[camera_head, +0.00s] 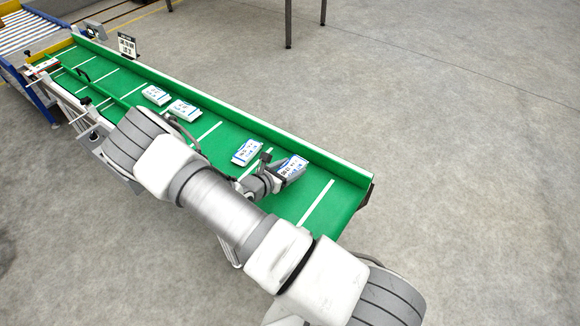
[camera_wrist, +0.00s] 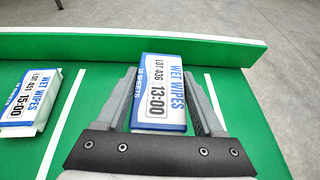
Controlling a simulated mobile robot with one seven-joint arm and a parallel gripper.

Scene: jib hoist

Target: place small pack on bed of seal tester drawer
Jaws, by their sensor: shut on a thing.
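My gripper (camera_wrist: 162,105) is shut on a small white and blue wet wipes pack (camera_wrist: 161,92), with one finger on each side of it. In the head view this pack (camera_head: 293,168) is near the right end of the green conveyor belt (camera_head: 318,200), at the tip of my arm. I cannot tell whether it touches the belt or is lifted. A second wet wipes pack (camera_wrist: 28,104), marked 15-00, lies on the belt to the left; it also shows in the head view (camera_head: 246,152). No seal tester drawer is recognisable.
Two more packs (camera_head: 156,95) (camera_head: 184,109) lie farther up the belt. A raised green side wall (camera_wrist: 130,45) runs along the belt's far edge. A small sign (camera_head: 127,45) stands beyond that wall. Grey floor (camera_head: 450,130) to the right is open.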

